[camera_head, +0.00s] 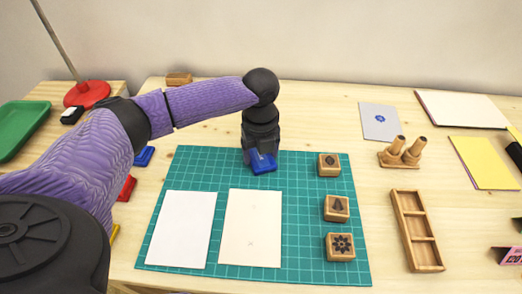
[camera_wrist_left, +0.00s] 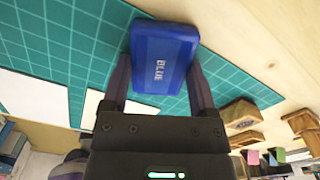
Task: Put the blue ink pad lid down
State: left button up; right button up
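The blue ink pad lid (camera_head: 264,164), marked "BLUE", is between the fingers of my left gripper (camera_head: 260,153), at the far part of the green cutting mat. In the left wrist view the lid (camera_wrist_left: 163,58) fills the space between both fingers of the gripper (camera_wrist_left: 160,80), with the lettering facing the camera. I cannot tell whether the lid touches the mat. A blue ink pad (camera_head: 144,156) sits left of the mat, partly hidden by my left arm. My right gripper is not in view.
The green mat (camera_head: 320,262) holds two paper sheets (camera_head: 183,228) (camera_head: 250,226) and wooden stamps (camera_head: 329,164) (camera_head: 336,207) (camera_head: 340,246). A red pad (camera_head: 126,188) is left of it. A wooden tray (camera_head: 402,225) and stamp holder (camera_head: 403,153) stand right. Mat around the lid is clear.

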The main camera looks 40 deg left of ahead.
pick_arm(q)
jog(key=o, duration=0.3)
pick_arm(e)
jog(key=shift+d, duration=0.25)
pick_arm(q)
notch_tip(320, 180, up, 12)
jog(key=p, duration=0.6)
jog(key=shift+r, duration=0.15)
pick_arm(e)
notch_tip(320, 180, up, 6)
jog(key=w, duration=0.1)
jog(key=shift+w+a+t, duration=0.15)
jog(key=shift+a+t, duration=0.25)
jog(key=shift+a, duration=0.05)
